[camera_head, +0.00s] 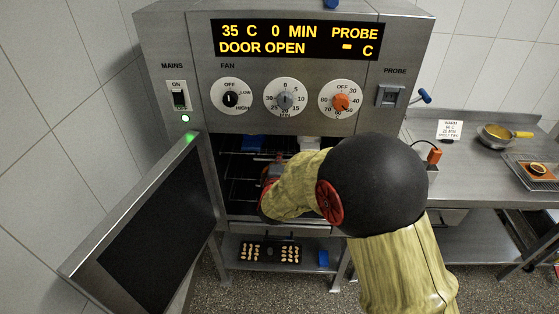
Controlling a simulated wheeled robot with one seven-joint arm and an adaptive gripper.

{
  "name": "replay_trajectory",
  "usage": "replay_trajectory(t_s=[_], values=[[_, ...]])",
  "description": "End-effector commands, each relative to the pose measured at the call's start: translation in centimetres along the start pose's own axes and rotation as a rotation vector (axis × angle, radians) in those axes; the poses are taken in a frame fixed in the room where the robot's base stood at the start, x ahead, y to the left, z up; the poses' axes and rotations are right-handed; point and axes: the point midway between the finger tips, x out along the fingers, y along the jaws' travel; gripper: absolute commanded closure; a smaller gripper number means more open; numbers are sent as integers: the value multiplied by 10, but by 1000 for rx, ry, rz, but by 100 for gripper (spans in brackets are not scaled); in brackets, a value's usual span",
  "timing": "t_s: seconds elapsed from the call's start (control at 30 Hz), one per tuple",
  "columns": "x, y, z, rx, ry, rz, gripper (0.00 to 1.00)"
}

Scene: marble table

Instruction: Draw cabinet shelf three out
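The steel cabinet (161,47) stands in front of me with its door (150,225) swung open to the left. Its display reads 35 C, 0 MIN, PROBE, DOOR OPEN. Inside the dark opening, wire shelves (236,176) show at the left side. My arm reaches into the opening and covers its middle and right. A red and grey part of my arm's end shows near the shelves. My gripper's fingertips are hidden behind the arm, so I cannot tell what they touch or which shelf they are at.
A tray with small pale pieces (269,252) and a blue object (323,259) sit on the lower shelf under the cabinet. At right, a steel counter (466,168) holds a sign (449,130), a yellow-handled pan (497,133) and a rack (524,172). The open door bounds the left side.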

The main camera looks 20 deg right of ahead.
Motion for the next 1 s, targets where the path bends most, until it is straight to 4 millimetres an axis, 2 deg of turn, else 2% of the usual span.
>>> replay_trajectory(t_s=[0.13, 1.0], values=[[0, 0, 0, 0, 0, 0, 100], [0, 0, 0, -1, 0, -2, 100]])
